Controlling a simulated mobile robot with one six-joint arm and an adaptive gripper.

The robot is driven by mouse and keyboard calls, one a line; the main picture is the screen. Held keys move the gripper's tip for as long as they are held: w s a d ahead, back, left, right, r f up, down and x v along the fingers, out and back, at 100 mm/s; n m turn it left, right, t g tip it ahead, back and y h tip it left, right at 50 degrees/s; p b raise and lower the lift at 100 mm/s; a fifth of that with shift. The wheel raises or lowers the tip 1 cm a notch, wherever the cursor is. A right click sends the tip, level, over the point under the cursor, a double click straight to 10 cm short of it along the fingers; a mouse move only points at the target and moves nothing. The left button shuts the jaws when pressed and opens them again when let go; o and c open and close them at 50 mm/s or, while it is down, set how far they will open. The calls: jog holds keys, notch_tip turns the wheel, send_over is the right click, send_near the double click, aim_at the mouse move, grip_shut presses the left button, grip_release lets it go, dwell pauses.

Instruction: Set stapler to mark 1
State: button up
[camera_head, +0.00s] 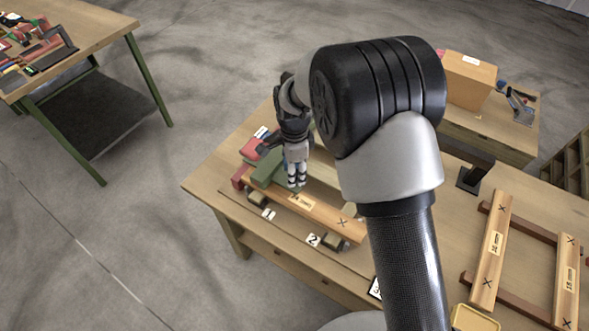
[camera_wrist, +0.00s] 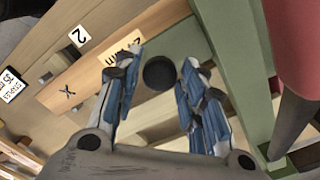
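My gripper (camera_head: 297,183) points down over the left part of the workbench, beside a green part (camera_head: 268,166). In the wrist view its two fingers (camera_wrist: 160,80) stand apart, one on each side of a black round piece (camera_wrist: 160,72); I cannot tell if they touch it. A green bar (camera_wrist: 225,45) runs along the right finger. Mark 1 (camera_head: 268,214) is a small white label on the front edge, near the left end of a wooden board (camera_head: 318,215). I cannot tell for certain which part is the stapler.
Red pieces (camera_head: 250,148) lie by the green part. A wooden frame (camera_head: 492,250) and a yellow tray (camera_head: 473,318) are at the right. A cardboard-coloured box (camera_head: 468,80) stands at the back. My arm hides the bench's middle. A second table (camera_head: 80,28) holds tools.

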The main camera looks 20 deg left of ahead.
jog(key=shift+o, duration=1.1)
jog(key=shift+r, duration=0.1)
notch_tip(320, 180, up, 12)
